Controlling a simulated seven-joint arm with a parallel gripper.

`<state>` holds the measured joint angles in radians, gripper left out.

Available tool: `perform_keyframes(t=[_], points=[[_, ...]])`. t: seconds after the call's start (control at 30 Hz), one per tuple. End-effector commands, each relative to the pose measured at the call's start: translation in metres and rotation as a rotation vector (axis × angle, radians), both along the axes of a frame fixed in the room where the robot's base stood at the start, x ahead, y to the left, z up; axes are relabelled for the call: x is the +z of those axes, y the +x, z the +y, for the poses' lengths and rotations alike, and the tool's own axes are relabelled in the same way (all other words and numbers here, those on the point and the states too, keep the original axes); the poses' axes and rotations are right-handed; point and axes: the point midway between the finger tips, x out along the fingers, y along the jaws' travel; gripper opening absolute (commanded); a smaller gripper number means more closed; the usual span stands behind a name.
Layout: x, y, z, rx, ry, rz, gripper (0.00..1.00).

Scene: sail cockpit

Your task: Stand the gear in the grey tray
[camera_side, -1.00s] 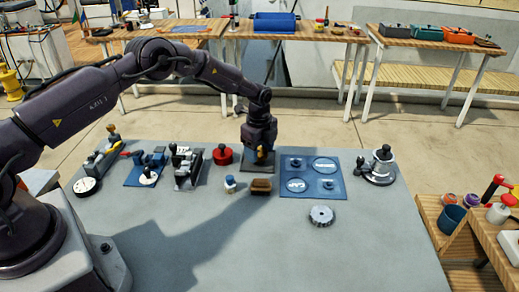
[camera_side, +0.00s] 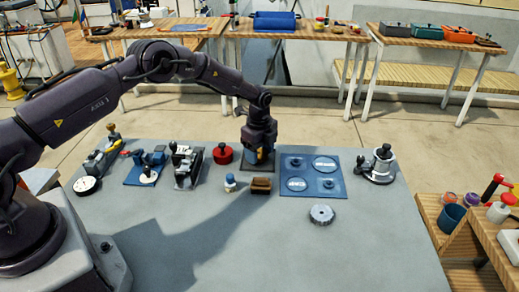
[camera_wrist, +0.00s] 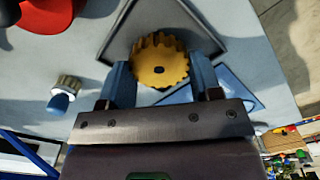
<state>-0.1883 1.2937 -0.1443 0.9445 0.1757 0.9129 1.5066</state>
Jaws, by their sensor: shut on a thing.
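A yellow toothed gear (camera_wrist: 160,62) is held between the two blue fingers of my gripper (camera_wrist: 161,80) in the wrist view. In the side view my gripper (camera_side: 261,152) points down at the back middle of the table, and the gear shows as a small yellow patch at its tip. The grey tray (camera_side: 266,167) lies right under my gripper. In the wrist view the tray (camera_wrist: 213,38) shows behind the gear, its corner and edges around it. I cannot tell whether the gear touches the tray floor.
A red round pot (camera_side: 222,155) stands close left of the tray. A blue-and-white knob (camera_side: 230,184) and a brown block (camera_side: 261,185) stand in front. A blue board (camera_side: 313,175) lies close right. A silver gear (camera_side: 321,214) lies on the clear front table.

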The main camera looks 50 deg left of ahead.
Motion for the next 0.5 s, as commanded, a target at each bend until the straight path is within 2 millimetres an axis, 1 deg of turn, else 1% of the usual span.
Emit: perform_keyframes(t=[0.13, 0.17, 0.2, 0.5], points=[[-0.0027, 0.0004, -0.0001, 0.0, 0.0, -0.001, 0.3], [-0.0022, 0.0004, -0.0001, 0.0, 0.0, -0.002, 0.65], [-0.0022, 0.0004, -0.0001, 0.0, 0.0, -0.001, 0.69], [-0.0005, 0.0001, 0.0, 0.0, 0.0, 0.0, 0.69]])
